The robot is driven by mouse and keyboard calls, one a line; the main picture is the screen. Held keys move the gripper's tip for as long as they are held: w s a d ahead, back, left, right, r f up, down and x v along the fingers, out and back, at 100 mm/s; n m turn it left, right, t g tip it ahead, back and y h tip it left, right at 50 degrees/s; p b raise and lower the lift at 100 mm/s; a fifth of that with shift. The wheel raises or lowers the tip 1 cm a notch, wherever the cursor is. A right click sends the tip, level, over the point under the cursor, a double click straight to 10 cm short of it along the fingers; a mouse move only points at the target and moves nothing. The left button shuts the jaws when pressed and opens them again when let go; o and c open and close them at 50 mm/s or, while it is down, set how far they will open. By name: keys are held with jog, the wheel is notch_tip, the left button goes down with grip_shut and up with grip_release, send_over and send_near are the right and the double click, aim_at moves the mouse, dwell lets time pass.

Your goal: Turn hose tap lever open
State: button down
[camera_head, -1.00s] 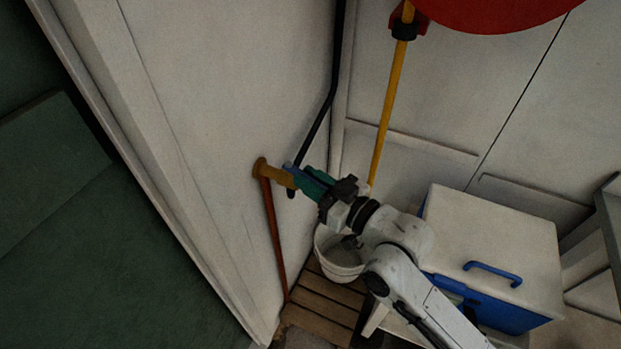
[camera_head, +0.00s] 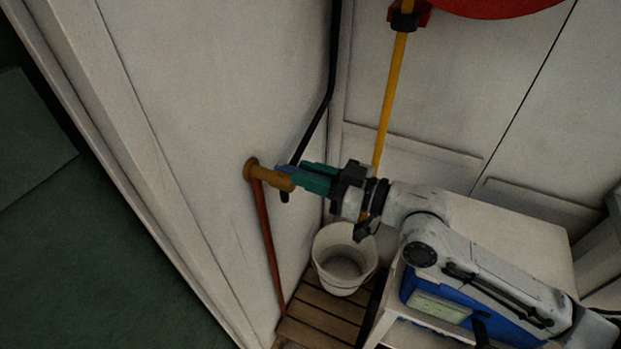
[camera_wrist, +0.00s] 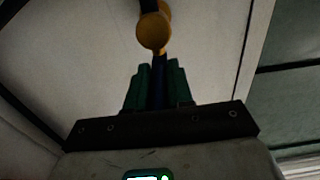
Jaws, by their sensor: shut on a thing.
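The brass hose tap (camera_head: 268,177) sticks out from the white wall on the left, with a red-brown pipe running down below it. It also shows in the wrist view (camera_wrist: 153,30) as a yellow-brown round end. The blue tap lever (camera_head: 285,171) is at the tap's right side. In the wrist view the blue lever (camera_wrist: 158,82) runs between my two green fingers. My gripper (camera_head: 308,178) comes from the right and is shut on the lever. The fingers hide most of the lever.
A white bucket (camera_head: 345,262) stands below my gripper on a wooden slatted platform (camera_head: 320,313). A blue box with a white lid (camera_head: 520,235) is on the right, partly behind my arm. A yellow hose (camera_head: 391,95) and a black pipe (camera_head: 331,75) run down nearby.

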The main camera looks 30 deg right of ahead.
jog(key=shift+f, duration=0.1)
dwell(0.3)
jog(key=c, duration=1)
grip_release()
jog(key=b+v, duration=0.5)
jog(key=v, duration=0.5)
jog(key=shift+s+d, duration=0.2)
jog(key=shift+s, duration=0.15)
